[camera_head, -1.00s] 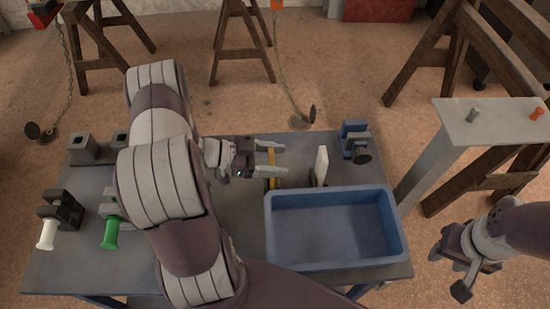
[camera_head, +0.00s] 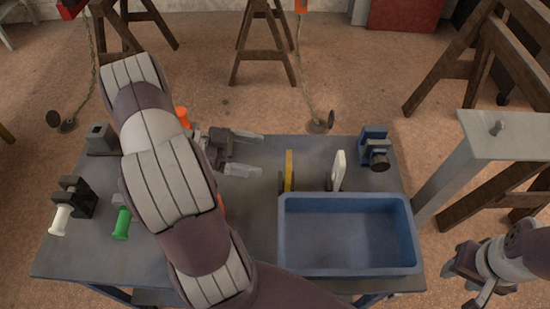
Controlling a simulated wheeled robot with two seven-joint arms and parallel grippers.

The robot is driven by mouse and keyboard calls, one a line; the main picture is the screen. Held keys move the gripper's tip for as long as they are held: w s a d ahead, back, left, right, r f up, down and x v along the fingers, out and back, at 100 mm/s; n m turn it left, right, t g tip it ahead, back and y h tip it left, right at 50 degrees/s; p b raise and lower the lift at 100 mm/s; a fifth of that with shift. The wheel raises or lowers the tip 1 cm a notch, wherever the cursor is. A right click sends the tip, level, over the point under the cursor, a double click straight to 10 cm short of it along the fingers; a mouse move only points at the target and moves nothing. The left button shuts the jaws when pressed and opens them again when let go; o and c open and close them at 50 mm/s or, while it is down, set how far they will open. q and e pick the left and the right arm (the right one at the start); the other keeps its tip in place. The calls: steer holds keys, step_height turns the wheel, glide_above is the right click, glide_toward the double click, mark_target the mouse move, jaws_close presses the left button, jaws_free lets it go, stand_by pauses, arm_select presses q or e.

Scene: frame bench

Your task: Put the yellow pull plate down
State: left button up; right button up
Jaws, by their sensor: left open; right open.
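The yellow pull plate (camera_head: 289,171) stands upright on the bench (camera_head: 252,215), just behind the left end of the blue bin. A dark foot or holder shows at its base. My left gripper (camera_head: 253,154) is open and empty to the left of the plate, with a clear gap between its fingertips and the plate. My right gripper (camera_head: 462,283) is open and empty at the lower right, off the bench's right side.
A blue bin (camera_head: 347,269) fills the bench's front right. A white plate (camera_head: 338,171) and a blue clamp-like block (camera_head: 374,149) stand behind it. White (camera_head: 60,220) and green (camera_head: 122,223) handles are at the left. A grey stand (camera_head: 515,136) is at the right.

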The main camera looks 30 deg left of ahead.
arm_select(q)
steer(key=w+r+n+t+y, duration=0.25)
steer(key=w+n+y, duration=0.25)
steer(key=w+y, duration=0.75)
steer(key=s+d+n+g, duration=0.6)
steer(key=s+d+g, duration=0.3)
steer(key=s+d, duration=0.4)
steer(key=s, duration=0.3)
steer(key=shift+d, duration=0.4)
steer(key=shift+s+r, duration=0.1)
steer(key=shift+s, duration=0.1)
steer(key=shift+w, duration=0.1)
